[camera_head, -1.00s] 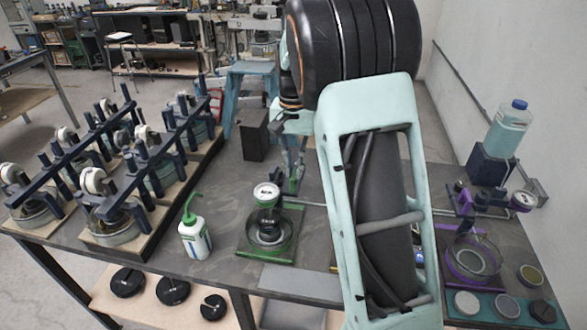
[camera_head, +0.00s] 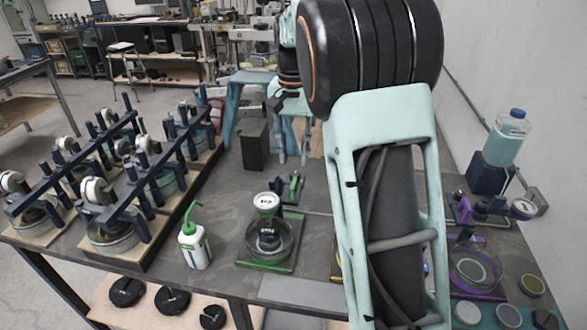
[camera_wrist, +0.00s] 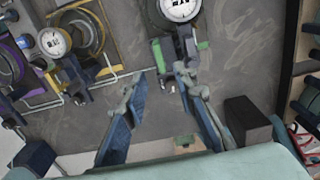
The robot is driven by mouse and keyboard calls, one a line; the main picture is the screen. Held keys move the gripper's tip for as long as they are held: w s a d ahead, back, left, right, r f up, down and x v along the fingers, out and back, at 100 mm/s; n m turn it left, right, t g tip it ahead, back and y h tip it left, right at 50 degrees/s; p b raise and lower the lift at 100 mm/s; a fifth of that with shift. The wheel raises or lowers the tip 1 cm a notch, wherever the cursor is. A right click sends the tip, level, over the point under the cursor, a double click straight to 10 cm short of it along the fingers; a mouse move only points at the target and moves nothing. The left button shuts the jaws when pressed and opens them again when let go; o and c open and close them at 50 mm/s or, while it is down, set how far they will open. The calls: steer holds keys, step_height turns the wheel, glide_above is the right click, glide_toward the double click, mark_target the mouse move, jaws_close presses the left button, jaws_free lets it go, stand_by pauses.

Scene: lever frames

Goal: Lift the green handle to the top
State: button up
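The green lever fixture stands on the dark table, with a green base plate (camera_head: 254,262), a clear round dish and a white-faced gauge (camera_head: 266,201). The green handle (camera_head: 294,187) is behind the gauge and looks roughly upright; its exact angle is hard to tell. In the wrist view green parts of the fixture (camera_wrist: 157,56) show beside the dark gauge body, beyond the fingertips. My gripper (camera_head: 292,156) is above and behind the handle, apart from it. The wrist view shows my gripper (camera_wrist: 161,76) open and empty, its two fingers spread.
A green-capped white bottle (camera_head: 194,240) stands left of the fixture. A dark block (camera_head: 256,143) is behind it. A rack of several lever presses (camera_head: 120,190) fills the left. A purple fixture (camera_head: 476,268) and a blue-capped bottle (camera_head: 508,135) are at the right.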

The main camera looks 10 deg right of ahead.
steer(key=shift+r, duration=2.65)
